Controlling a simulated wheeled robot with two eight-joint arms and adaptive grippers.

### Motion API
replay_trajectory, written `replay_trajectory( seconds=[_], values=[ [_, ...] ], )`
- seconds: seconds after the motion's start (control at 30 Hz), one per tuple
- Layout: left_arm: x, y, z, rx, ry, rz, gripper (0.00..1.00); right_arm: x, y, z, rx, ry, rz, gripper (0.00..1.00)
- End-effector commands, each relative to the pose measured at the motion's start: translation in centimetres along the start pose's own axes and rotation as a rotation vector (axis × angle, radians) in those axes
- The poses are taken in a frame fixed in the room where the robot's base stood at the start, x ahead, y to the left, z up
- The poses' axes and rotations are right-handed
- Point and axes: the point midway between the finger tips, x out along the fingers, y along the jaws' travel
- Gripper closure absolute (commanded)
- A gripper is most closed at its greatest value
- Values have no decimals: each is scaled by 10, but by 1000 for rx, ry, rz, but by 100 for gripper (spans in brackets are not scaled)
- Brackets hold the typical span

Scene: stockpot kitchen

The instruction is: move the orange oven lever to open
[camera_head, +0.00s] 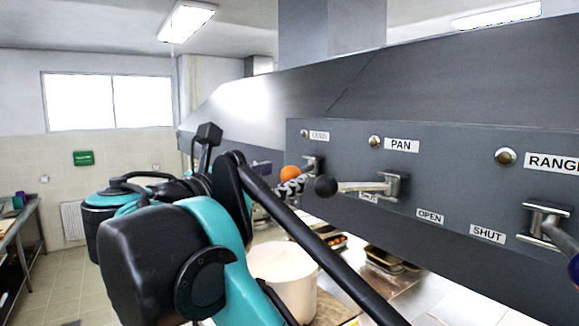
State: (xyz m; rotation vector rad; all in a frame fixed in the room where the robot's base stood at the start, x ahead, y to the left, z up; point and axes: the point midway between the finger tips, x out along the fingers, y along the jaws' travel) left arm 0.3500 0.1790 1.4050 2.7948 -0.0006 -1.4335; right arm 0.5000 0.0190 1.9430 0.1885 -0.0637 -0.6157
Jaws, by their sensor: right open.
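The orange ball (290,172) of a lever shows on the grey control panel (440,195), left of the PAN lever. Its lever runs right from the ball to a metal mount, under a small label too blurred to read surely. My right gripper (284,190), with grey ridged fingers, is just below and left of the orange ball. It is open. Whether a finger touches the ball I cannot tell. My black and teal arm links hide much of the gripper and the panel's left end. My left gripper is not in view.
The PAN lever's black ball (326,186) sticks out close to the right of the orange one. The RANGE lever's mount (546,217) is at far right. OPEN and SHUT labels are on the panel. A white pot (282,276) and trays (386,262) stand below.

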Motion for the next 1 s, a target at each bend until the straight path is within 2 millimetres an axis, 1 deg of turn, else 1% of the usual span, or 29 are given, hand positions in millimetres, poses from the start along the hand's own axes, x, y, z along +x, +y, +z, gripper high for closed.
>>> replay_trajectory(
  seconds=[0.03, 0.1, 0.23, 0.33, 0.57, 0.6, 0.67, 0.7, 0.77, 1.0],
  values=[
    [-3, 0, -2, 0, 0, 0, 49, 10, -1, 2, 0, -1, -3, 49],
    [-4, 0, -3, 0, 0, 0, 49, 20, 0, 1, 0, 0, -2, 49],
    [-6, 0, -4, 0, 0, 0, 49, 32, 0, 1, 1, 0, 0, 49],
    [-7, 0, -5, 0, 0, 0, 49, 35, 0, 0, 1, 0, 0, 49],
    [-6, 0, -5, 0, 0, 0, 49, 36, 0, 0, 1, 1, 1, 49],
    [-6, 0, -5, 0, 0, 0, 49, 36, 0, 0, 1, 1, 1, 59],
    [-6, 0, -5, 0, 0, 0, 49, 36, 0, 0, 1, 1, 1, 75],
    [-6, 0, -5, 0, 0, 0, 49, 36, 0, 0, 1, 1, 1, 86],
    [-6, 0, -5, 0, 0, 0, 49, 36, 0, 0, 1, 1, 1, 100],
    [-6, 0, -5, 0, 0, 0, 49, 36, 0, 0, 1, 1, 1, 100]
  ],
)
